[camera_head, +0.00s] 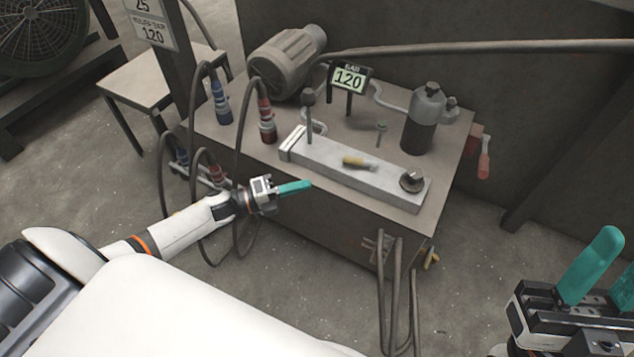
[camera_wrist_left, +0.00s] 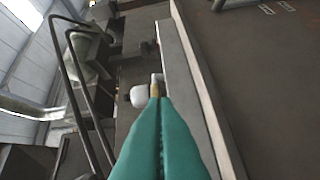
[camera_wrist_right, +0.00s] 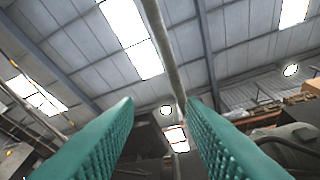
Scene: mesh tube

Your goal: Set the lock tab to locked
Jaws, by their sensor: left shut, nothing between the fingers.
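A small yellow tab (camera_head: 357,162), which looks like the lock tab, lies on top of the long grey metal block (camera_head: 330,165) on the bench. My left gripper (camera_head: 308,185) is shut and empty, in front of the block's near side. In the left wrist view the shut green fingertips (camera_wrist_left: 160,103) point toward a small yellow piece (camera_wrist_left: 155,90), which looks like the tab; I cannot tell whether they touch. My right gripper (camera_head: 608,268) is open and empty at the lower right, away from the bench; its parted fingers fill the right wrist view (camera_wrist_right: 160,115).
A black knob (camera_head: 411,180) sits at the block's right end and an upright lever (camera_head: 308,110) at its left end.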

